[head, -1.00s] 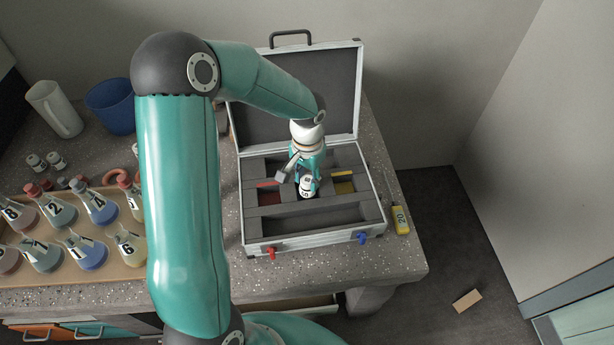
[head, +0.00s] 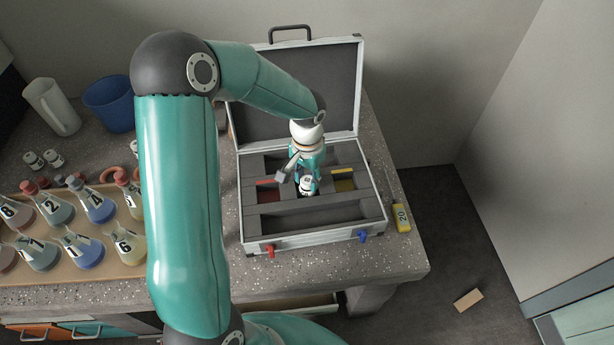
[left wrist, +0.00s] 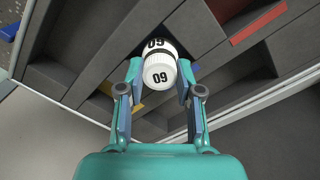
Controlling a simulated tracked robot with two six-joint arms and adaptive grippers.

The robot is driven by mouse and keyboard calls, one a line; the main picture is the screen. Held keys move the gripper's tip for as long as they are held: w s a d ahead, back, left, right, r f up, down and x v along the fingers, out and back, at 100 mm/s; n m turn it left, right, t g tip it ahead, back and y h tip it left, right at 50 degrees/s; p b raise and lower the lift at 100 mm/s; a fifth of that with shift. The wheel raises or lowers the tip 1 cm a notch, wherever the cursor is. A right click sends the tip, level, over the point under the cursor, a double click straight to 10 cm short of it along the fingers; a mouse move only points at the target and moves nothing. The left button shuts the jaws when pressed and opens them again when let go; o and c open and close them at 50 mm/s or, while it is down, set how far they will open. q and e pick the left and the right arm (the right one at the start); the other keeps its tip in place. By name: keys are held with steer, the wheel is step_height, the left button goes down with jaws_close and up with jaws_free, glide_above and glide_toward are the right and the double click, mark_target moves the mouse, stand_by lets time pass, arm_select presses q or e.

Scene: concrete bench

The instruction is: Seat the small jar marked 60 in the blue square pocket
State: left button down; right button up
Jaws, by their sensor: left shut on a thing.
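The small white jar (head: 306,185) marked 60 is in my left gripper (head: 307,178), low over the middle of the open case, between a red pocket and a yellow one. In the left wrist view, the jar (left wrist: 160,72) shows its number on the lid and the side, and the two fingers of the gripper (left wrist: 160,80) are closed on it. The blue square pocket is not clearly visible; the jar and gripper cover the middle of the foam. I cannot tell how deep the jar sits. My right gripper is not in view.
The open silver case (head: 315,238) has a red pocket (head: 267,193), a yellow pocket (head: 343,185) and a raised lid (head: 300,95). A yellow block marked 20 (head: 401,218) lies to its right.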

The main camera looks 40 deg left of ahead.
mark_target(307, 180)
arm_select(q)
steer(key=shift+f, duration=0.2)
steer(key=shift+c, duration=0.7)
jaws_free()
steer(key=shift+r+p, duration=3.15)
steer(key=shift+r, duration=1.4)
